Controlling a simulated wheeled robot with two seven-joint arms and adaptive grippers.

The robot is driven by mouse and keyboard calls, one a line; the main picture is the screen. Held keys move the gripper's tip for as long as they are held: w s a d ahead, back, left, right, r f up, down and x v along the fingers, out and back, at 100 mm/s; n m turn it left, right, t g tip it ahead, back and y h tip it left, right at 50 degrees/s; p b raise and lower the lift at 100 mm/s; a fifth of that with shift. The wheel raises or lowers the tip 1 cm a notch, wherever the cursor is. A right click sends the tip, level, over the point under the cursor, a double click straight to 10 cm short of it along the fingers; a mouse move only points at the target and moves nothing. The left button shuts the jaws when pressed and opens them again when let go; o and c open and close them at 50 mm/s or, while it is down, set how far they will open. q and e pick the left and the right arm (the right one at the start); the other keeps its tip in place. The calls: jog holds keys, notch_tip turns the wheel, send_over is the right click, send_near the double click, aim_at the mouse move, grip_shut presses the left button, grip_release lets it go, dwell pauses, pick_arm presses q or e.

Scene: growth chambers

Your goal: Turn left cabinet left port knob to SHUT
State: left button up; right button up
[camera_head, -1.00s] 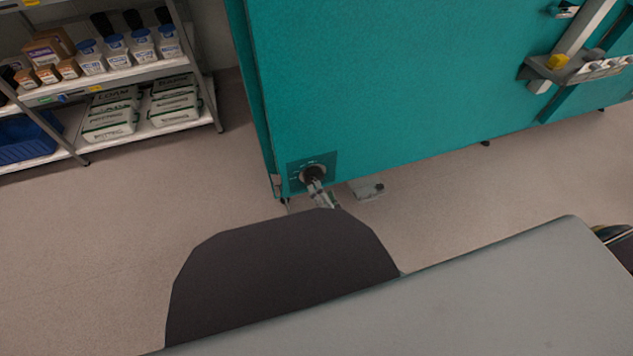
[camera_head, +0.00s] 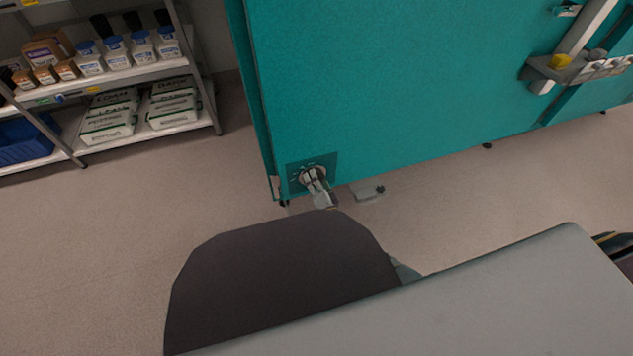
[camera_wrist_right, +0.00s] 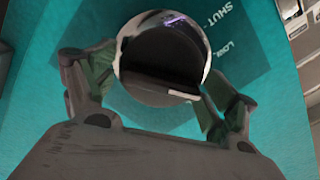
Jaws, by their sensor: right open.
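The port knob (camera_head: 307,174) sits on a dark teal plate (camera_head: 330,163) at the lower left corner of the teal cabinet (camera_head: 370,80). In the right wrist view the knob (camera_wrist_right: 165,62) is a dark round face with a shiny metal rim, and the label "SHUT" (camera_wrist_right: 221,16) is printed beside it. My right gripper (camera_wrist_right: 153,88) is open, with one finger on each side of the knob. I cannot tell whether the fingers touch it. It also shows at the knob in the head view (camera_head: 318,183). My left gripper is not in view.
A shelf rack (camera_head: 140,68) with bottles, boxes and bags stands at the left. A holder rail (camera_head: 550,72) is on the cabinet's right part. A small grey foot-like part (camera_head: 368,192) is on the floor beside the plate. Open floor (camera_head: 120,220) lies to the left.

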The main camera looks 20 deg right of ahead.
jog(key=c, duration=0.8)
jog(key=shift+n, duration=0.4)
jog(key=n+p, duration=0.1)
jog(key=n, duration=0.1)
jog(key=shift+a+n, duration=0.1)
jog(key=shift+n, duration=0.2)
jog(key=n+p, duration=0.1)
jog(key=n, duration=0.2)
jog(key=shift+a+r+n, duration=0.1)
jog(key=shift+n, duration=0.2)
jog(key=n, duration=0.2)
jog(key=shift+n, duration=0.3)
jog(key=shift+a+n+p, duration=0.1)
jog(key=shift+n+p, duration=0.3)
jog(key=shift+n, duration=0.8)
